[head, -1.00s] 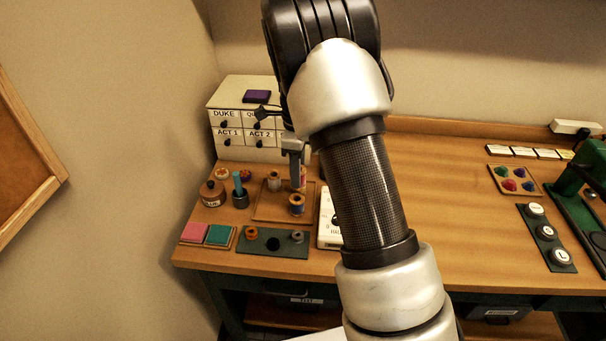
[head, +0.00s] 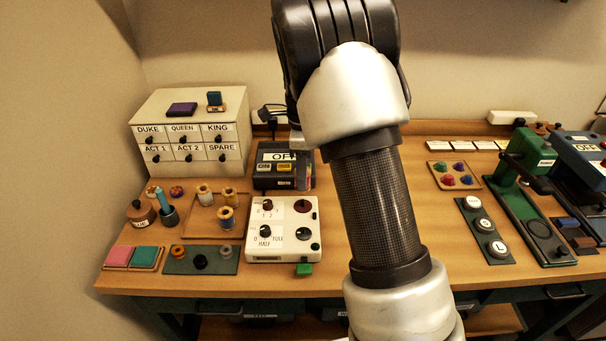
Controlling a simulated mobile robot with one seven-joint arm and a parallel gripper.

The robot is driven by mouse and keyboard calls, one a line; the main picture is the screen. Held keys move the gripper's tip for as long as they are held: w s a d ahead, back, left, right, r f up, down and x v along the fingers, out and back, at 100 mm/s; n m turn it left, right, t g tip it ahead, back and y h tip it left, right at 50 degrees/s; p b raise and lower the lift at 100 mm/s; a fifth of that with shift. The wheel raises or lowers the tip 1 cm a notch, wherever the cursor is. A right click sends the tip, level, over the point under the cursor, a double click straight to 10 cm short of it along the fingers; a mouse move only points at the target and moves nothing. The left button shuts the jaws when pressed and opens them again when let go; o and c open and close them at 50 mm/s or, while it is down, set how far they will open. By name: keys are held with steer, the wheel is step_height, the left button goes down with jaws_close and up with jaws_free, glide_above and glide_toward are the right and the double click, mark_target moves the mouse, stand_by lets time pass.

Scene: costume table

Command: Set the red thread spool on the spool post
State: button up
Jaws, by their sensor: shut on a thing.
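My gripper (head: 303,165) is partly hidden by my own arm. It is shut at the right end of the black OFF box, and a small reddish thing shows between its jaws. It looks like the red thread spool, but it is mostly covered. Three other spools stand on a wooden tray (head: 189,229) to the left: a pale one (head: 204,195), a yellowish one (head: 229,197) and one with blue thread (head: 226,218). I cannot pick out the spool post; my arm covers part of the table.
A white control panel (head: 283,218) with knobs lies below my gripper, and the black OFF box (head: 271,178) stands behind it. A white drawer cabinet (head: 189,128) is at the back left. A dark green plate (head: 188,267) lies in front. Open wood shows right of my arm.

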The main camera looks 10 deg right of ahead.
steer(key=shift+d+f, duration=0.1)
steer(key=shift+f, duration=0.15)
step_height(320, 180, down, 5)
steer(key=b, duration=0.4)
steer(key=shift+f+b, duration=0.2)
steer(key=shift+b, duration=0.1)
steer(key=shift+r+p, duration=0.1)
steer(key=shift+p, duration=0.3)
stand_by(0.7)
steer(key=shift+f+b, duration=0.35)
steer(key=shift+f, duration=0.35)
stand_by(0.3)
steer(key=o, duration=0.8)
steer(key=shift+c, duration=0.2)
steer(key=shift+r, duration=0.15)
